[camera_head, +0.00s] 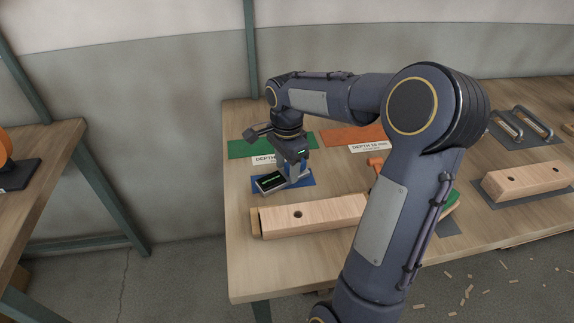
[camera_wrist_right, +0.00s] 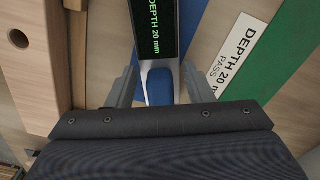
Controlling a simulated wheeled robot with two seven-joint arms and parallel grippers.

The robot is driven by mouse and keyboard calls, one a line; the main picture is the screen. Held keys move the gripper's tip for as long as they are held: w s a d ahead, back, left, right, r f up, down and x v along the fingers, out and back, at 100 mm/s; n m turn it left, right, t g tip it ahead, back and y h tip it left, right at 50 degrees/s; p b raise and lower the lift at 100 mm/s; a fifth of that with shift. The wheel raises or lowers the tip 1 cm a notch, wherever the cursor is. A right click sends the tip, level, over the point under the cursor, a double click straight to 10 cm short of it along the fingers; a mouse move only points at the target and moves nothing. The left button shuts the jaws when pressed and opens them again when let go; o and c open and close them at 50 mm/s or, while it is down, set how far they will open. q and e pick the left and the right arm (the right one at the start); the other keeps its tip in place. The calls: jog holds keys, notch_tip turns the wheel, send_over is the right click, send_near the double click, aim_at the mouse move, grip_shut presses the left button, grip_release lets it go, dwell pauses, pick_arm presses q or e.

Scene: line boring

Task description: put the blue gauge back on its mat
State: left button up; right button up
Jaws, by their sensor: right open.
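The blue gauge (camera_head: 269,182) lies on its blue mat (camera_head: 308,181) near the left end of the bench. Its dark screen (camera_wrist_right: 154,24) reads "DEPTH 20 mm" in the right wrist view, with a pale and blue narrower part (camera_wrist_right: 160,86) below it. My right gripper (camera_head: 292,172) is just above the gauge; in the wrist view (camera_wrist_right: 159,88) its two fingers stand open on either side of the narrower part, with gaps showing. The gripper hides part of the gauge in the head view. My left gripper is not in view.
A drilled wooden block (camera_head: 325,214) lies in front of the blue mat. A green mat (camera_head: 241,149) with a label (camera_head: 264,160) and an orange mat (camera_head: 345,137) lie behind. An orange tool (camera_head: 375,162) is partly hidden by my right arm. Another block (camera_head: 530,179) sits at right.

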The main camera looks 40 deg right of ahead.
aim_at(287, 164)
notch_tip(287, 164, up, 12)
jog(key=p, duration=0.2)
jog(key=s+a+f+n+t+y, duration=0.1)
jog(key=s+a+f+n+t, duration=0.1)
jog(key=s+a+n, duration=0.3)
jog(key=s+a+f+n+t+y, duration=0.1)
jog(key=s+a+f+n+t, duration=0.1)
jog(key=s+a+n, duration=0.3)
jog(key=s+a+f+n+t+y, duration=0.1)
jog(key=s+a+f+n, duration=0.1)
jog(key=s+a+n, duration=0.3)
jog(key=shift+s+a+f+n+t+y, duration=0.15)
jog(key=shift+s+n, duration=0.2)
jog(key=shift+s, duration=0.2)
jog(key=shift+s+a+f+n+t+y, duration=0.1)
jog(key=shift+s+n, duration=0.2)
jog(key=shift+s, duration=0.2)
jog(key=shift+s+a+f+n+t+y, duration=0.15)
jog(key=shift+s+n, duration=0.2)
jog(key=shift+s, duration=0.2)
jog(key=shift+s+a+f+n, duration=0.15)
jog(key=shift+f+n, duration=0.05)
jog(key=shift+n, duration=0.1)
